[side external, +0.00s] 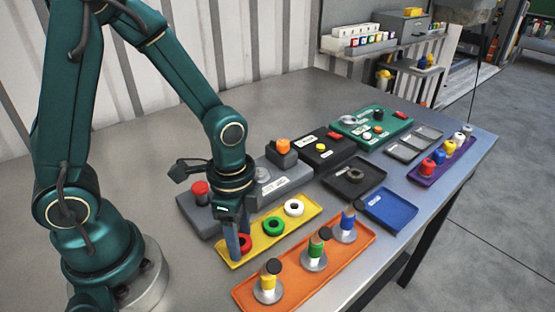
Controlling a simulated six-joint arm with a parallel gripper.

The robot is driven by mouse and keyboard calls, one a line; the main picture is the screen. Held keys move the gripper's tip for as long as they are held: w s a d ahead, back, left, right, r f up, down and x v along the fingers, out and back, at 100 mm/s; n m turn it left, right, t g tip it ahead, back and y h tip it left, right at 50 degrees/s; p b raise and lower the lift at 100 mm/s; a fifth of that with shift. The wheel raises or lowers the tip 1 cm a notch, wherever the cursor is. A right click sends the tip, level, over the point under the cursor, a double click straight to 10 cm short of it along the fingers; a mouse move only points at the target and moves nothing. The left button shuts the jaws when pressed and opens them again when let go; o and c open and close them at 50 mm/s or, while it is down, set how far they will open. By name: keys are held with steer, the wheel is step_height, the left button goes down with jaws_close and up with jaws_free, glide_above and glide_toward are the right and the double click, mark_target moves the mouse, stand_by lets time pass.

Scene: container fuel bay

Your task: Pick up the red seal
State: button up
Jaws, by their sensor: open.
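The red seal (247,241) is a ring at the left end of the yellow tray (262,243). It is partly hidden behind my gripper. My gripper (238,246) points down at the red seal with its jaws open. One finger comes down at the ring's near left side; the other finger is close to the ring. I cannot tell whether either finger touches it. A green seal (273,226) and a white seal (294,208) lie further right in the same tray.
The orange tray (340,262) in front holds several capped vials on round bases. Behind the yellow tray is a grey panel (296,178) with a red button (200,190). A dark tray (355,190), a blue tray (391,210) and a purple rack (432,175) stand to the right. Bare table lies at the back.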

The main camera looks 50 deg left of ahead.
jaws_close()
steer(key=shift+r, duration=0.1)
